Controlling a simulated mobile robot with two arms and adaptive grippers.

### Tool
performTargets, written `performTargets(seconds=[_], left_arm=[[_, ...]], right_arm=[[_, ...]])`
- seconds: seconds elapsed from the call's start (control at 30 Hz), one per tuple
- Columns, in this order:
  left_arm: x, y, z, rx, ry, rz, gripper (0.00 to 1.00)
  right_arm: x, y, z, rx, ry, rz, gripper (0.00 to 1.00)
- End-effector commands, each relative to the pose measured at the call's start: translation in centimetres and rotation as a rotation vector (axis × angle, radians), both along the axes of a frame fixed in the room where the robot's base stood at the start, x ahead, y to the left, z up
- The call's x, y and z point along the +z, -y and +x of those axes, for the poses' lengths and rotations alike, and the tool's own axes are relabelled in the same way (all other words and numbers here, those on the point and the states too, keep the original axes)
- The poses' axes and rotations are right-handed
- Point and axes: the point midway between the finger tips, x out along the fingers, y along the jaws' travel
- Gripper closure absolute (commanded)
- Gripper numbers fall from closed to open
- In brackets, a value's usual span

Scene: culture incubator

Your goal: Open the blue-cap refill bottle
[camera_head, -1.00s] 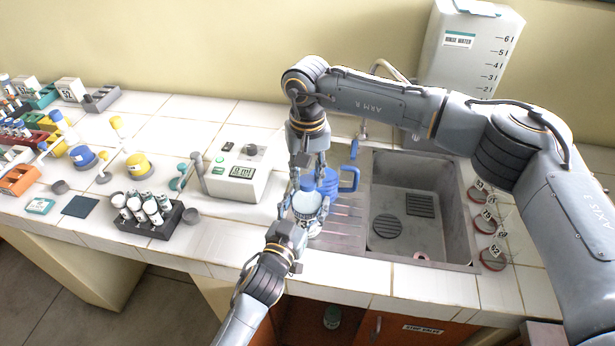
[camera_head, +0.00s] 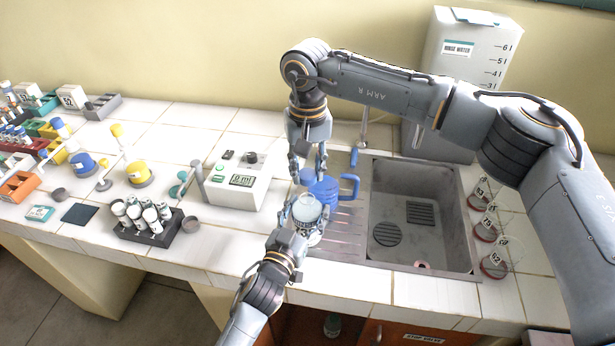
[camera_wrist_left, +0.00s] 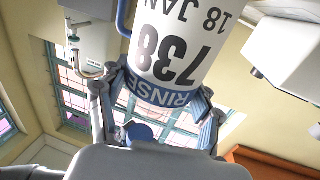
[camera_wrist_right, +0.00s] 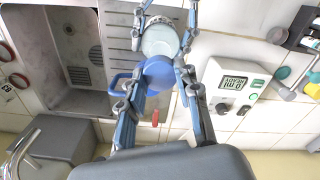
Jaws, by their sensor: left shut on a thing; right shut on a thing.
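The refill bottle (camera_head: 306,208) stands upright at the sink's left edge, its pale round top showing. In the left wrist view its white label (camera_wrist_left: 180,45) reads 738 above a blue RINSE band. My left gripper (camera_head: 304,217) is shut around the bottle; its fingers flank it in the left wrist view. My right gripper (camera_head: 307,170) points down above the bottle, shut on the blue cap (camera_wrist_right: 160,69), which looks lifted clear of the bottle top (camera_wrist_right: 160,40). The cap is partly hidden by the fingers in the head view.
A blue handled jug (camera_head: 327,189) stands right behind the bottle. A white device with a display (camera_head: 238,182) and a dark tube rack (camera_head: 152,236) are to the left. Counter tiles in front are clear.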

Motion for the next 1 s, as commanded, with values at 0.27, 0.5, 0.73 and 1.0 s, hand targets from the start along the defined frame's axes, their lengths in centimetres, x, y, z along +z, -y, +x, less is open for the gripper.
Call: performTargets(seconds=[0.27, 0.5, 0.73, 1.0], left_arm=[[0.0, 0.0, 0.0, 0.000, 0.000, 0.000, 1.00], [0.0, 0.0, 0.0, 0.000, 0.000, 0.000, 0.08], [0.0, 0.0, 0.0, 0.000, 0.000, 0.000, 0.08], [-0.1, -1.1, -2.8, 0.000, -0.003, -0.001, 0.08]], right_arm=[[1.0, 0.0, 0.0, 0.000, -0.002, 0.000, 1.00], [0.9, 0.0, 0.0, 0.001, -0.002, 0.000, 1.00], [0.9, 0.0, 0.0, 0.001, -0.002, 0.000, 1.00], [0.9, 0.0, 0.0, 0.001, -0.002, 0.000, 1.00]])
